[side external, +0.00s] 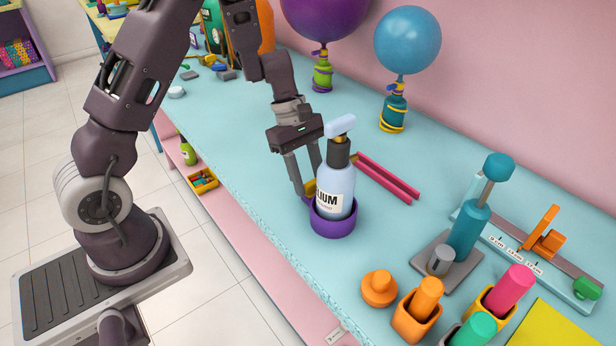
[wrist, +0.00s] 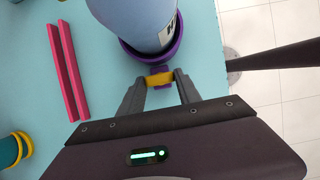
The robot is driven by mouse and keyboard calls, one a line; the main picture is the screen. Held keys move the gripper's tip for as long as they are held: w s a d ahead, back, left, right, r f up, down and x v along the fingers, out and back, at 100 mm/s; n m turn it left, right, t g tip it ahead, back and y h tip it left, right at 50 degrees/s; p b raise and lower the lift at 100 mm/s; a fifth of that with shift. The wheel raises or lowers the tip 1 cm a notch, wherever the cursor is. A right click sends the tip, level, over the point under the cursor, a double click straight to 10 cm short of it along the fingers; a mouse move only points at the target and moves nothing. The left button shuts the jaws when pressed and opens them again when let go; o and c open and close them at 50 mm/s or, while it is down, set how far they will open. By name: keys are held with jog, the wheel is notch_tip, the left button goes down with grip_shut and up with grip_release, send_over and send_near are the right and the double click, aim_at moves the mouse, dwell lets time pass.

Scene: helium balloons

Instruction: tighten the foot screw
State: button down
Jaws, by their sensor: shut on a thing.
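A light-blue helium bottle (side external: 336,185) with a dark neck and a pale-blue nozzle stands upright in a purple foot (side external: 333,226). The bottle (wrist: 140,20) and the purple foot (wrist: 178,44) also show at the top of the wrist view. A yellow foot screw (wrist: 158,79) sticks out of the foot's side on a purple stub. My gripper (wrist: 160,82) has one finger on each side of the screw and is shut on it. In the side external view my gripper (side external: 309,189) reaches down at the bottle's left, and the screw (side external: 310,186) is partly hidden by a finger.
Two pink bars (side external: 388,178) lie behind the bottle. A blue balloon (side external: 407,40) and a purple balloon (side external: 325,15) float over weighted bottles at the back. A teal pump (side external: 468,230) and coloured pieces (side external: 418,308) stand at the right. The table's front edge is close to the foot.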

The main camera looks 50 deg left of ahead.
jog(key=c, duration=0.8)
grip_release()
jog(key=shift+c, duration=0.2)
jog(key=shift+r, duration=0.1)
jog(key=v, duration=0.7)
jog(key=shift+a, duration=0.1)
